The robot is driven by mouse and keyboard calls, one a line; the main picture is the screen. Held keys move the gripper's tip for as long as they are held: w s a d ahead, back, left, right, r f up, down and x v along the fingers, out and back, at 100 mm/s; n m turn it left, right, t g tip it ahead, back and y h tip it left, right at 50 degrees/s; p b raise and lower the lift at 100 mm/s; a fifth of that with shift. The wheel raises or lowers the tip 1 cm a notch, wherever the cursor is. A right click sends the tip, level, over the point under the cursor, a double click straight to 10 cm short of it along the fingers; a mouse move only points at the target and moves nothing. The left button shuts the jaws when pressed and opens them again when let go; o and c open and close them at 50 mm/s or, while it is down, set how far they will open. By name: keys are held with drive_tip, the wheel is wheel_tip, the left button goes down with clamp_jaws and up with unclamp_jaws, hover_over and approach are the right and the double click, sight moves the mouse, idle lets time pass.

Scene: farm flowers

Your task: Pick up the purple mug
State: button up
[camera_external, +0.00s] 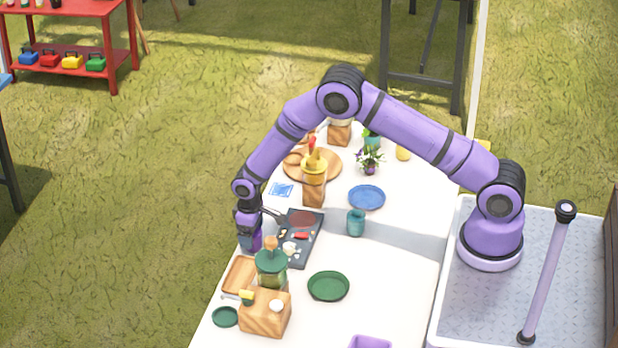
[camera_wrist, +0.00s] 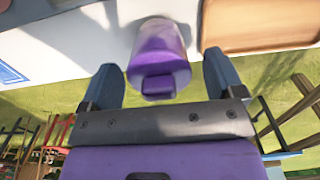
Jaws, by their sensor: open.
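The purple mug (camera_wrist: 158,48) is in the wrist view, on the white table between my gripper's two fingers. Its handle points toward the palm. My gripper (camera_wrist: 160,68) is open around the mug, with a gap showing on each side. In the external view my gripper (camera_external: 250,230) is low at the table's left edge, beside the dark grill tray. A purple patch there, which looks like the mug (camera_external: 251,243), is partly hidden by the gripper.
A wooden tray (camera_external: 239,275) and a green-topped bottle (camera_external: 271,270) stand just in front of the gripper. The dark tray (camera_external: 296,252) with food and a pan lies to its right. A blue cloth (camera_external: 281,190) lies behind. Bare table (camera_external: 395,270) is at the right.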

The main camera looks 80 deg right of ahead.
drive_tip(key=shift+f, duration=0.2)
drive_tip(key=shift+c, duration=0.2)
drive_tip(key=c, duration=1)
drive_tip(key=shift+r, duration=0.1)
